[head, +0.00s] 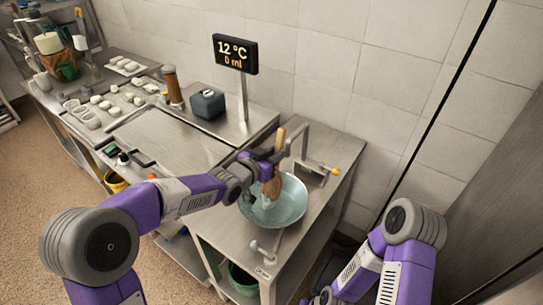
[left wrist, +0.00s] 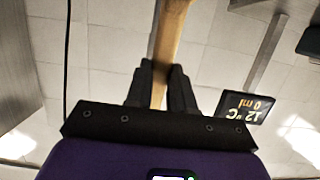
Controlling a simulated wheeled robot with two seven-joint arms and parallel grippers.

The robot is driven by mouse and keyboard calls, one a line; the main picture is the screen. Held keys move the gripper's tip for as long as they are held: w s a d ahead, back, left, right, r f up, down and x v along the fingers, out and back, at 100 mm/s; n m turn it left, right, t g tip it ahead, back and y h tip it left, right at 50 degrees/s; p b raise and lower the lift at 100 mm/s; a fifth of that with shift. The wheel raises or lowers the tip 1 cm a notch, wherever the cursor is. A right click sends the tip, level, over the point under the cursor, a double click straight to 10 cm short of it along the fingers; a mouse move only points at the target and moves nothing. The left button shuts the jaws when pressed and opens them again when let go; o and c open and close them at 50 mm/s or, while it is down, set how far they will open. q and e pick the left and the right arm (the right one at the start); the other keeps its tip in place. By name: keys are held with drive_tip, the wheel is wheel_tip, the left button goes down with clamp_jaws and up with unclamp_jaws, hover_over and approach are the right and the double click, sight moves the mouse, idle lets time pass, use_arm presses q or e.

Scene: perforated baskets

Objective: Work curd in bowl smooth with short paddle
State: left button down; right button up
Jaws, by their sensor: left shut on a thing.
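The short wooden paddle (head: 279,140) stands nearly upright over the bowl, its handle top above my gripper and its lower part reaching down into the bowl. My left gripper (head: 268,168) is shut on the paddle. In the left wrist view, the two dark fingers (left wrist: 162,88) close around the wooden shaft (left wrist: 172,25). The blue-green bowl (head: 296,200) sits on the steel counter at the right. White curd (head: 267,203) shows at the paddle's foot, partly hidden by the gripper. My right arm shows at the lower right, its gripper outside the view.
A display (head: 235,53) reading 12 °C and 0 ml stands behind the counter. A dark box (head: 208,103), a brown cylinder (head: 172,86) and several white pieces stand on the left counter. A green bucket (head: 243,280) is below.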

use_arm(q)
drive_tip(key=shift+s+d+f+b, duration=0.2)
drive_tip(key=shift+s+d+b, duration=0.25)
drive_tip(key=shift+b, duration=0.15)
drive_tip(key=shift+a, duration=0.1)
drive_tip(key=shift+w+a+r+p, duration=0.15)
drive_tip(key=shift+w+a+p, duration=0.3)
drive_tip(key=shift+a+p, duration=0.2)
drive_tip(key=shift+s+d+b, duration=0.4)
drive_tip(key=shift+d+b, duration=0.25)
drive_tip(key=shift+b, duration=0.2)
drive_tip(key=shift+r, duration=0.1)
drive_tip(key=shift+a, duration=0.1)
drive_tip(key=shift+w+a+p, duration=0.4)
drive_tip(key=shift+a+p, duration=0.1)
